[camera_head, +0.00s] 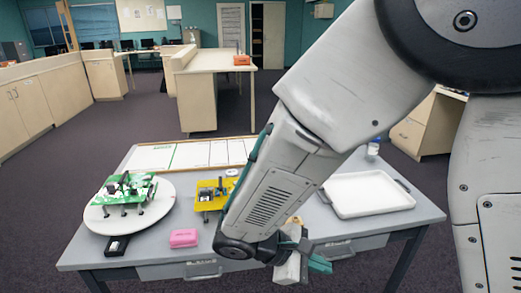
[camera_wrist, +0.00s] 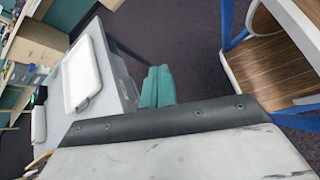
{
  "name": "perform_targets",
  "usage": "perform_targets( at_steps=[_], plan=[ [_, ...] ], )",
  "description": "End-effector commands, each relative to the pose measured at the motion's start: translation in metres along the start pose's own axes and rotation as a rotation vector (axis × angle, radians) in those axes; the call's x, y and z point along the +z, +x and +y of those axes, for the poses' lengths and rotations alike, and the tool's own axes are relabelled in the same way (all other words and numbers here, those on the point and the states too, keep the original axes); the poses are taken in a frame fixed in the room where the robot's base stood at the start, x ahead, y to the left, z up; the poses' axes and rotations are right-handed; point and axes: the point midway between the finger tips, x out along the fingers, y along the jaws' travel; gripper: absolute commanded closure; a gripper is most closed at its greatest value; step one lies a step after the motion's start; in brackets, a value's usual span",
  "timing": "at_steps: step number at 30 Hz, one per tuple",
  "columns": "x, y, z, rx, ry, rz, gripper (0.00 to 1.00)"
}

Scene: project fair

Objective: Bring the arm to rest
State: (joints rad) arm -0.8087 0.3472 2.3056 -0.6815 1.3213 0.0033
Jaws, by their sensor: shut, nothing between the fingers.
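My gripper (camera_head: 320,265) shows at the front edge of the grey table, low in the head view, at the end of my bent arm. Its teal fingers are together with nothing between them. They also show in the wrist view (camera_wrist: 157,87), beside the table's edge and over dark carpet. My arm crosses the head view from upper right to lower middle and hides part of the table (camera_head: 150,257).
A white tray (camera_head: 366,207) lies at the table's right. A round white board (camera_head: 100,222) with a green and white model stands left. A pink block (camera_head: 184,238), a black box (camera_head: 117,246) and a yellow device (camera_head: 208,203) lie nearby. Counters (camera_head: 212,58) stand behind.

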Motion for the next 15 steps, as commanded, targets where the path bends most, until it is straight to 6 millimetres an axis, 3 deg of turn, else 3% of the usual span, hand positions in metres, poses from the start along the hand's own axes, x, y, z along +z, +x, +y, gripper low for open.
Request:
perform_targets(
  at_steps=[1, 6, 15],
  plan=[
    [0.02, 0.003, 0.0, -0.078, 0.069, 0.035, 1.0],
    [0.073, 0.007, -0.013, -0.328, 0.284, 0.151, 1.0],
    [0.147, 0.003, -0.035, -0.673, 0.674, 0.382, 1.0]
  ],
)
